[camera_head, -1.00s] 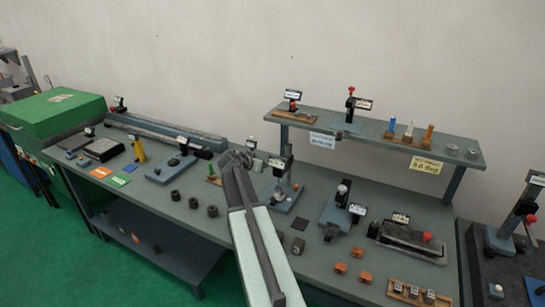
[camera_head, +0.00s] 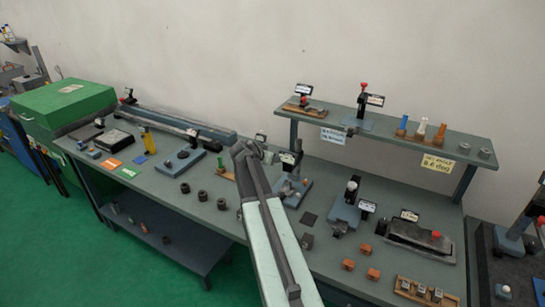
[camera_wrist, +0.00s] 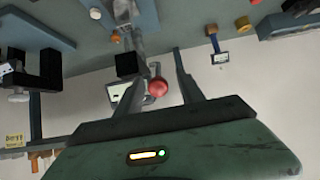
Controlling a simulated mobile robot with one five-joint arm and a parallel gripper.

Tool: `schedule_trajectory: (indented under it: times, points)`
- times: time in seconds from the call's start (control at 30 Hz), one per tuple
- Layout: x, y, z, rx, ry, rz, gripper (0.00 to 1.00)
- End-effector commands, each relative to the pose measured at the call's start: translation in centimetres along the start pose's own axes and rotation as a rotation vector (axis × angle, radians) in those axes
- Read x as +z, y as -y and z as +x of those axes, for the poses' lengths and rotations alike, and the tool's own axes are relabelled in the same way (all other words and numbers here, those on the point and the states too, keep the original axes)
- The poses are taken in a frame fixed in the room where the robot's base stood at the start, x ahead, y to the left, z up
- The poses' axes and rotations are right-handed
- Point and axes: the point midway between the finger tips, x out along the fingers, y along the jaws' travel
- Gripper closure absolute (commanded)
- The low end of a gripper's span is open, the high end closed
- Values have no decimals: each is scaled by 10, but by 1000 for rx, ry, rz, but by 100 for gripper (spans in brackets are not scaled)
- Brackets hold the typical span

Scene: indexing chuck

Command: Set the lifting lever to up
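My gripper (camera_wrist: 156,66) is open in the wrist view, its two dark fingers spread apart. A red ball knob (camera_wrist: 157,87) shows between the fingers, in front of a pale label plate (camera_wrist: 118,92); I cannot tell whether a finger touches it. In the head view my gripper (camera_head: 248,150) is over the middle of the bench, just left of an upright device with a black head and a blue base (camera_head: 291,188). The lifting lever cannot be named with certainty, as the labels are too small to read. The fingertips are partly hidden by my arm in the head view.
A raised shelf (camera_head: 385,125) stands behind the bench, with red-knobbed devices and coloured pegs on it. Several dark rings (camera_head: 203,196) lie to the left.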

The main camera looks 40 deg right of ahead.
Motion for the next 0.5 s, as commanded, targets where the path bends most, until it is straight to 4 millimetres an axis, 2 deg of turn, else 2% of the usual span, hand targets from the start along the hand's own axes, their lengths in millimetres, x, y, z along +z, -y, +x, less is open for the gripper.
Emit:
schedule_trajectory:
  times: [0.17, 0.5]
  points:
    - [-2, 0, -10, -1, 0, 0, 54]
    - [-4, 2, -74, -2, -1, -2, 54]
